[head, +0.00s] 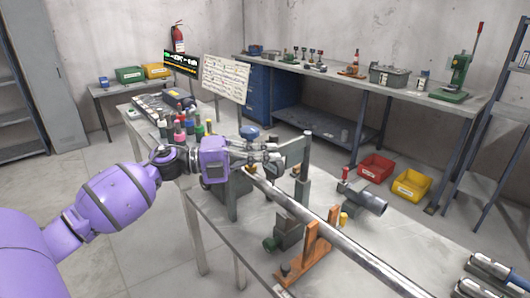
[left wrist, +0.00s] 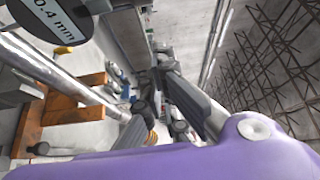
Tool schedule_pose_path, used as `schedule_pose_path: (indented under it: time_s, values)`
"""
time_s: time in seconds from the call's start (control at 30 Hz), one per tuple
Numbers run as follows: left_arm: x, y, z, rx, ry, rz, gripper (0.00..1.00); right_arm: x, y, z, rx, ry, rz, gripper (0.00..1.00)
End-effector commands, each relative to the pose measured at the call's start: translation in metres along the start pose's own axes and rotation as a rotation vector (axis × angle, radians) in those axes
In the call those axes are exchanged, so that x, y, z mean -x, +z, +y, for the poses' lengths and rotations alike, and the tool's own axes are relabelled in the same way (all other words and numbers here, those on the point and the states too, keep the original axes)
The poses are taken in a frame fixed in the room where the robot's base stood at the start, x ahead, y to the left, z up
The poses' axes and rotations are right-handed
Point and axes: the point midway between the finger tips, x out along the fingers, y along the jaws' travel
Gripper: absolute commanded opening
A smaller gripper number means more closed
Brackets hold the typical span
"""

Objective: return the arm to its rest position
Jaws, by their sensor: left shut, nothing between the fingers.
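My left arm (head: 120,195) is purple and reaches in from the left over the workbench. My left gripper (head: 290,148) is above the far end of the bench, close to a grey upright post (head: 305,160); whether they touch is unclear. In the left wrist view its dark fingers (left wrist: 160,65) are closed together with nothing seen between them. My right gripper is not seen.
An orange stand (head: 310,250) and a grey motor-like cylinder (head: 368,200) are near the shaft. Coloured bottles (head: 185,128) stand behind my wrist. A round gauge face reading 0.4 mm (left wrist: 55,18) is close in the left wrist view. Open floor (head: 145,245) lies left of the bench.

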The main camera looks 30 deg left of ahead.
Motion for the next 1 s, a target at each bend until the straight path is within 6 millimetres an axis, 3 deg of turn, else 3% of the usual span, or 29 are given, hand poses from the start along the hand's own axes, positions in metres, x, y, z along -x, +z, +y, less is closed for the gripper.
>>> schedule_pose_path:
  time_s: [0.2,0.4,0.53,0.83,0.93,1.0]
  values:
    - [0.051,0.012,0.004,0.003,0.004,-0.002,0.00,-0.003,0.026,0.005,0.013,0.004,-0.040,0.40]
    - [0.083,0.019,0.002,0.002,0.004,0.002,0.00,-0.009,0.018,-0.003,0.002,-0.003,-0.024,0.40]
    - [0.093,0.021,0.000,0.000,0.001,0.004,0.00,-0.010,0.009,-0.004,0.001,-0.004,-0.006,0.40]
    - [0.097,0.022,0.001,0.005,-0.002,0.001,0.00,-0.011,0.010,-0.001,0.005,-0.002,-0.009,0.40]
    - [0.101,0.021,0.020,0.064,-0.025,-0.042,0.00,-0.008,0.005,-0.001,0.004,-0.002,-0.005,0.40]
    - [0.106,0.018,0.048,0.156,-0.060,-0.116,0.00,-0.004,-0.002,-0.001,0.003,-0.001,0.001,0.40]
